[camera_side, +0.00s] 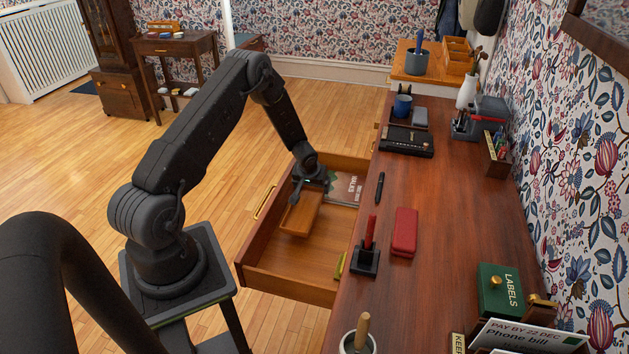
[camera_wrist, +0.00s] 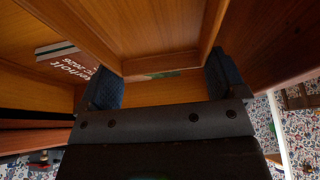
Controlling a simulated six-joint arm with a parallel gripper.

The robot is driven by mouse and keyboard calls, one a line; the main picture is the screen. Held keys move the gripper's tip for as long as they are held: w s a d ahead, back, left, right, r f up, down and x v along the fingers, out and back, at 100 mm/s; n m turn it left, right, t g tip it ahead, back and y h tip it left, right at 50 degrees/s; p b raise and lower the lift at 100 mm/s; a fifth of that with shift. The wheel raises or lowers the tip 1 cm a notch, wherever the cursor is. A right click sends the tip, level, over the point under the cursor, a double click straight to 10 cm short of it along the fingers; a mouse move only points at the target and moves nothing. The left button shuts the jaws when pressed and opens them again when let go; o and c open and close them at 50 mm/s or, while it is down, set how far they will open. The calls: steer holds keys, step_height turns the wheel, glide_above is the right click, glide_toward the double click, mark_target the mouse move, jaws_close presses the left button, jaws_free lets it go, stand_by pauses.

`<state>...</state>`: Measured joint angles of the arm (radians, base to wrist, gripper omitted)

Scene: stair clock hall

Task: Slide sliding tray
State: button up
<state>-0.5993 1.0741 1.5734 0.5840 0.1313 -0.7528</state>
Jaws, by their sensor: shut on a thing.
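The sliding tray (camera_side: 300,214) is a small brown wooden tray inside the open drawer (camera_side: 300,262), near the drawer's front. My gripper (camera_side: 308,187) reaches down into the drawer at the tray's far end. In the wrist view my gripper (camera_wrist: 163,82) has its two dark blue padded fingers apart with the tray's wooden end (camera_wrist: 160,65) between them. The tray's inside (camera_wrist: 150,25) fills the top of that view. The exact contact at the finger pads is partly hidden.
A printed booklet (camera_side: 346,188) lies in the drawer's far part. A yellow-green object (camera_side: 340,265) lies near the desk side. The desk top (camera_side: 440,220) overhangs on the right, with a red case (camera_side: 404,232) and a pen (camera_side: 380,188). The drawer's near floor is mostly clear.

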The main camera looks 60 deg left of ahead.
mark_target(308, 202)
steer(key=o, duration=1)
steer(key=v, duration=1.4)
steer(key=shift+f, duration=0.1)
steer(key=shift+c, duration=0.4)
